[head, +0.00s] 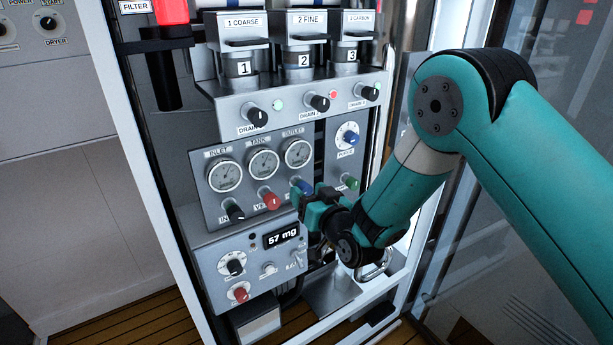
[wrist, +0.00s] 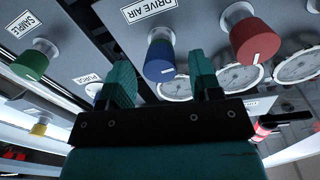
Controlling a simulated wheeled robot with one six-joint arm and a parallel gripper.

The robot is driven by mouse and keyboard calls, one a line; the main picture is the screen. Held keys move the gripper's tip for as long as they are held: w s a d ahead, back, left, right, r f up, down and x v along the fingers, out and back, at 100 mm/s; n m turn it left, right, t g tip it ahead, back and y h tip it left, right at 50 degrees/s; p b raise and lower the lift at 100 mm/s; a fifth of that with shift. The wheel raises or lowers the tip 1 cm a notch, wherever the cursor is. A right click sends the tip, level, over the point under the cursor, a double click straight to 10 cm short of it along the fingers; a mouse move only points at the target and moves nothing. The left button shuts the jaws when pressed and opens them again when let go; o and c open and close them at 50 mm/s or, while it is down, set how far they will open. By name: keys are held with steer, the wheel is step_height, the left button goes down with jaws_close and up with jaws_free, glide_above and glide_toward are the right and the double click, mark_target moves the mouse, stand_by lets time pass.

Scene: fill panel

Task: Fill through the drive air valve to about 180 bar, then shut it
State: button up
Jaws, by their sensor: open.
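The drive air valve is a blue knob (wrist: 160,58) under a "DRIVE AIR" label in the wrist view, with a short white mark on its face. In the head view the blue knob (head: 302,187) is partly hidden by my gripper (head: 312,207). My gripper (wrist: 160,82) is open. Its two teal fingers stand either side of the blue knob in the wrist view; I cannot tell whether they touch it. The inlet gauge (head: 224,174), tank gauge (head: 263,164) and outlet gauge (head: 297,153) sit above the knobs. Their readings are too small to tell.
A red knob (wrist: 253,42) is close beside the blue one. A green sample knob (wrist: 31,60) is on the other side. A dark inlet knob (head: 234,212), a blue purge knob (head: 348,139) and a "57 mg" display box (head: 281,236) surround the area.

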steer(key=shift+w+a+p, duration=0.25)
steer(key=shift+w+p, duration=0.15)
steer(key=shift+p, duration=0.05)
steer(key=c, duration=0.9)
steer(key=shift+c, duration=0.2)
